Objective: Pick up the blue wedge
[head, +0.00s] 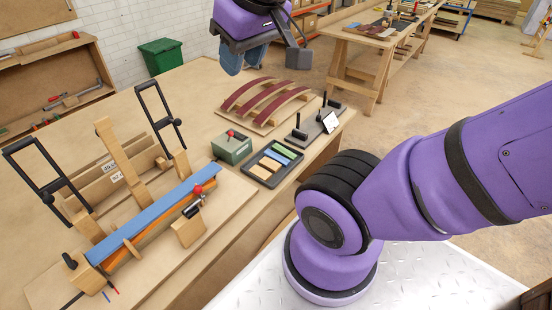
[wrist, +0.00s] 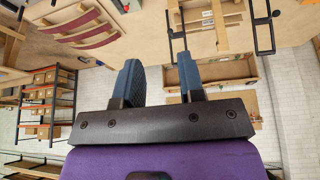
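A small blue block (head: 284,150), which looks like the blue wedge, lies in a dark tray (head: 249,174) on the workbench. A green block (head: 275,158) and tan blocks (head: 265,168) lie beside it in the tray. Its wedge shape is too small to make out. My gripper (head: 244,62) is raised above the far side of the bench, well apart from the tray. In the wrist view its two blue-grey fingers (wrist: 158,78) stand apart with nothing between them. I cannot make out the blue block in the wrist view.
A clamping jig (head: 112,182) with tall black handles and a long blue strip (head: 155,212) stands left of the tray. A green box (head: 232,147) is close beside the tray. Curved red strips (head: 268,98) lie behind it, and a dark plate with black handles (head: 308,130) stands to its right.

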